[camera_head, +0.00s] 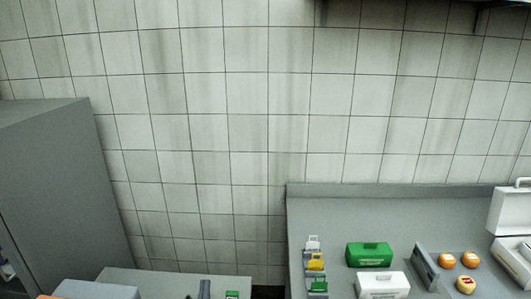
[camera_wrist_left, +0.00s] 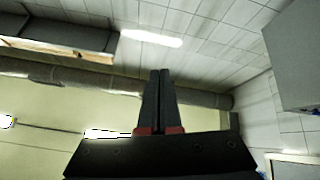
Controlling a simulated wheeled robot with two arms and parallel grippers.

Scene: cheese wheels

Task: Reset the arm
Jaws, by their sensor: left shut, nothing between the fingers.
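No object is near the fingers in that view. The rest of the left arm is out of the head view. My right gripper is in neither view.
A grey worktop (camera_head: 335,215) at right holds a green case (camera_head: 368,258), a white case (camera_head: 383,287), small round orange-topped wheels (camera_head: 447,261) and an open white case (camera_head: 508,212). A tall grey cabinet (camera_head: 60,190) stands at left. The tiled wall is behind.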

